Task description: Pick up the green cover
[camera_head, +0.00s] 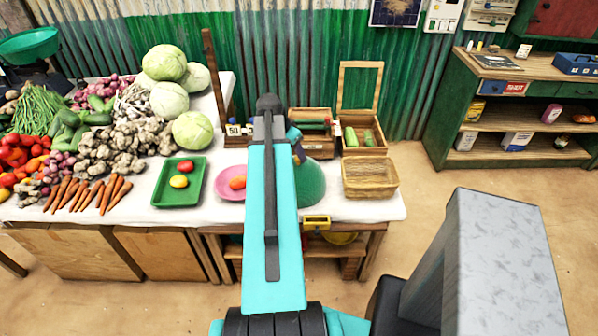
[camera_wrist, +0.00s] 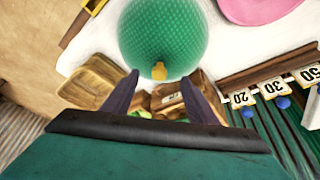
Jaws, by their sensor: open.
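The green cover (camera_head: 312,184) is a domed, mesh-textured cover on the white-topped table, partly hidden behind my arm in the head view. I cannot tell whether anything touches. In the head view my arm hides most of the gripper. What is under the cover cannot be seen.
A pink plate (camera_head: 229,194) with an orange item sits left of the cover. A green tray (camera_head: 160,196) holds a red and a yellow item. A wicker basket (camera_head: 370,190) stands right of the cover. Number cards (camera_wrist: 275,88) and wooden boxes lie behind. Vegetables crowd the table's left.

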